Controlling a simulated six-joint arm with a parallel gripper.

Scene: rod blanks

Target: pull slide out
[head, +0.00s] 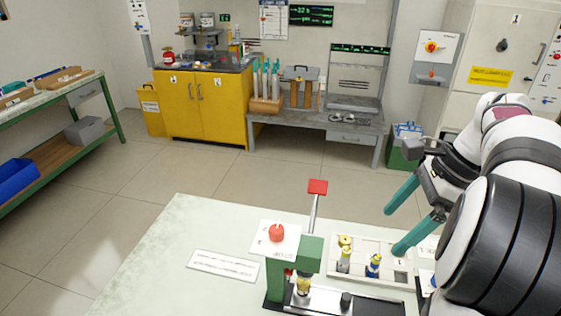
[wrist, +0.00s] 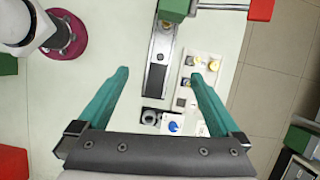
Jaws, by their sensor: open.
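The metal slide (head: 325,299) lies in a dark track at the foot of a green press (head: 310,252). A black knob (head: 346,300) stands on its right part. A brass-coloured piece (head: 303,286) sits at its left, under the press. My gripper (head: 393,232) is open and empty, above the right side of the table.
A pale tray (head: 392,245) with yellow- and blue-topped pieces stands beside the press, behind the slide. The press's red-ended lever (head: 318,187) rises above the table. A white label plate (head: 224,265) lies at left. The table's left part is clear.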

